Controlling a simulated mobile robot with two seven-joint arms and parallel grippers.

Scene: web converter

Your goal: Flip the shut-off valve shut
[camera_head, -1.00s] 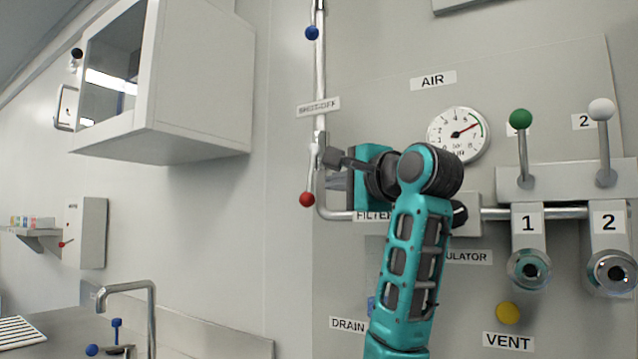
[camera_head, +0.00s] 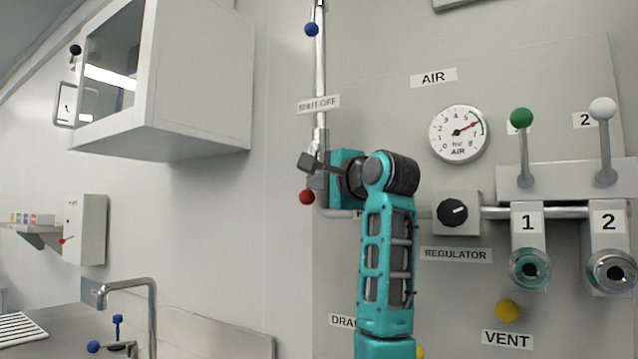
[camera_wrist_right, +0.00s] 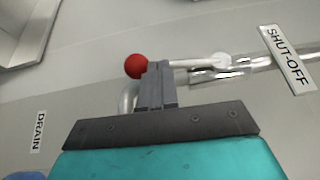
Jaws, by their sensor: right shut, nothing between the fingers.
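The shut-off valve has a lever ending in a red ball (camera_head: 307,197), which hangs down beside the vertical pipe below the SHUT-OFF label (camera_head: 318,104). In the right wrist view the red ball (camera_wrist_right: 137,66) and the pale lever arm (camera_wrist_right: 190,64) show just beyond the fingers, with the lever running alongside the pipe. My right gripper (camera_head: 309,163) is shut and empty, in front of the valve and a little above the ball. In the wrist view its fingertips (camera_wrist_right: 157,70) overlap the lever close to the ball; I cannot tell whether they touch. My left gripper is not in view.
To the right are a pressure gauge (camera_head: 458,133), the regulator knob (camera_head: 453,213) and two levers with green (camera_head: 522,118) and white (camera_head: 602,108) balls. A wall cabinet (camera_head: 190,80) hangs at the left. A blue ball (camera_head: 311,29) sits higher on the pipe.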

